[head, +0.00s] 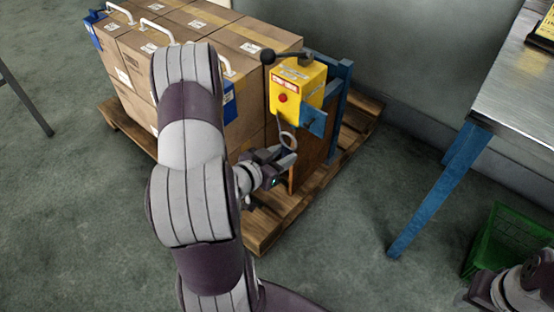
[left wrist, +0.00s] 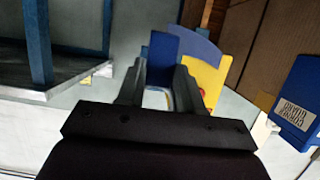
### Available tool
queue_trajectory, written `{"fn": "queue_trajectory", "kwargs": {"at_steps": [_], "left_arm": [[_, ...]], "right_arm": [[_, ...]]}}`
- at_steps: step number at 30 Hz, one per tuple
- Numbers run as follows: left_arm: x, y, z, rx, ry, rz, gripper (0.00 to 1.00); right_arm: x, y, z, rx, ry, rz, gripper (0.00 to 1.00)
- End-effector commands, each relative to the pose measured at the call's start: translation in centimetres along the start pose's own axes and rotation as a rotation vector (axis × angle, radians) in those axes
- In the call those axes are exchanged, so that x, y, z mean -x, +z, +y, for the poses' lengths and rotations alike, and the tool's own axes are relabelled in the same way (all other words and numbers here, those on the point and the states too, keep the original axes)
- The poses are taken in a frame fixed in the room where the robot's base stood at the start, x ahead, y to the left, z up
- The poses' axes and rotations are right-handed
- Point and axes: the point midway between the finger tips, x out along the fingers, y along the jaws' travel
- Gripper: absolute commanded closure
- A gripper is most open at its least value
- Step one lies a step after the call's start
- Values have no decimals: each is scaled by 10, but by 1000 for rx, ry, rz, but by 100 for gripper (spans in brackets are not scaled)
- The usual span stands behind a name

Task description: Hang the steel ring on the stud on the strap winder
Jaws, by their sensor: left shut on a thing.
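The strap winder (head: 296,86) is a yellow box with a red button and a black crank on top, standing at the pallet's end. A blue plate (head: 314,121) juts from its lower front. My left gripper (head: 288,153) is shut on the grey steel ring (head: 287,139), which stands up from the fingertips just below the yellow box. I cannot make out the stud, nor whether the ring touches the winder. In the left wrist view the fingers (left wrist: 158,95) point at the blue plate (left wrist: 178,58) and the yellow winder (left wrist: 207,78). Only part of my right arm shows, at lower right.
Cardboard boxes (head: 130,60) fill the wooden pallet (head: 262,226) left of the winder. A steel table (head: 510,80) with blue legs stands at right, a green crate (head: 505,240) under it. Grey floor is clear between pallet and table.

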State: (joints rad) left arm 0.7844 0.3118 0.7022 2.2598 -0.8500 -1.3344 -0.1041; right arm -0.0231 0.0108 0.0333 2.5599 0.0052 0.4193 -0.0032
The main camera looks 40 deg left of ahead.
Motion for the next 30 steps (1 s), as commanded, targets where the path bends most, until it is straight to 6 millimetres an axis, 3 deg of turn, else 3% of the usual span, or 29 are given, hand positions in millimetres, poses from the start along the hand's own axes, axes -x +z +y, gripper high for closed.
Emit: {"fn": "queue_trajectory", "kwargs": {"at_steps": [30], "left_arm": [[-68,-18,-1,0,1,2,91]], "right_arm": [[-12,2,0,0,0,0,57]]}}
